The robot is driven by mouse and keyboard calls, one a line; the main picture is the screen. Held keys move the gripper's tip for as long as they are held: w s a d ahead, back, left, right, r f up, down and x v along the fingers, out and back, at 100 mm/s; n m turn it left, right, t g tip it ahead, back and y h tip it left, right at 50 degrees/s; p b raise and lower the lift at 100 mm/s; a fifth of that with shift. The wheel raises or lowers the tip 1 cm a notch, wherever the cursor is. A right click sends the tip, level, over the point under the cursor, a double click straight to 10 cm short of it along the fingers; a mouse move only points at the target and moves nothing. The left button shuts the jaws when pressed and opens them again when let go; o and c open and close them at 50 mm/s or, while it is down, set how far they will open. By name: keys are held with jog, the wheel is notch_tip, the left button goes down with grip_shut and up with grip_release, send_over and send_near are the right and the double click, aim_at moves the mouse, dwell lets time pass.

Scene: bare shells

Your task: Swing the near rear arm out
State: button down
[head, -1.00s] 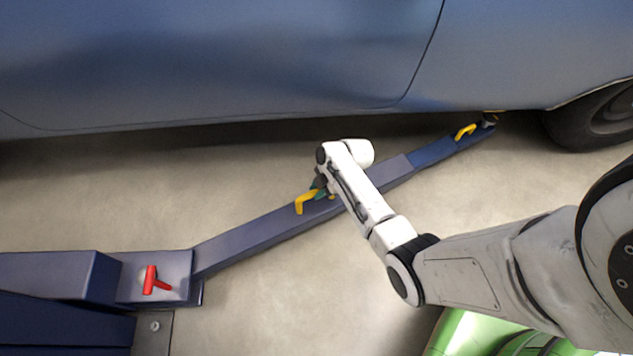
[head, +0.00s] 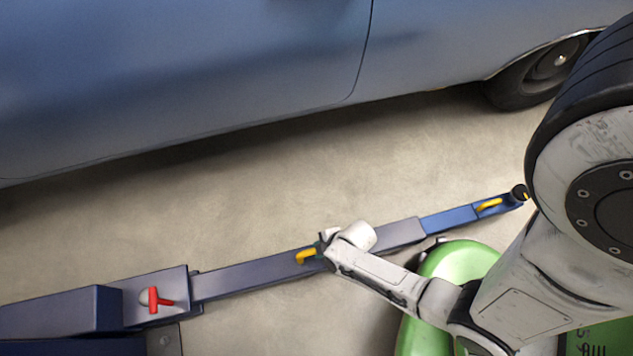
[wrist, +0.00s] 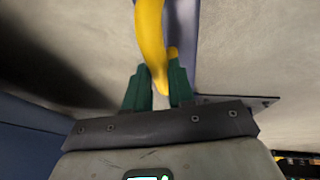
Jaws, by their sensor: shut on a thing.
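The near rear arm (head: 255,273) is a long blue-grey beam running from its pivot block at the left to a bluer extension (head: 447,220) at the right. It lies clear of the car's side. A yellow handle (head: 305,257) stands on its middle. My gripper (head: 320,250) is at that handle, partly hidden by my wrist. In the wrist view my gripper's green fingers (wrist: 160,90) are shut on the yellow handle (wrist: 150,40). A red lever (head: 156,300) sits on the pivot block (head: 177,280). The pad end (head: 519,193) is partly hidden by my arm.
The blue car (head: 190,80) fills the top, with a wheel (head: 540,75) at the upper right. A second yellow handle (head: 489,205) is on the extension. Bare floor (head: 260,185) lies between car and beam. My green base is close to the beam.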

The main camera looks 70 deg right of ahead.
jog(key=shift+s+a+f, duration=0.1)
jog(key=shift+s+a, duration=0.4)
jog(key=shift+a, duration=0.05)
jog(key=c, duration=1)
grip_release()
jog(key=shift+a, duration=0.1)
jog(key=shift+o, duration=0.2)
jog(key=shift+w+d, duration=0.15)
jog(key=shift+d, duration=0.1)
jog(key=p+v, duration=0.4)
jog(key=v, duration=0.7)
jog(key=shift+w+d, duration=0.1)
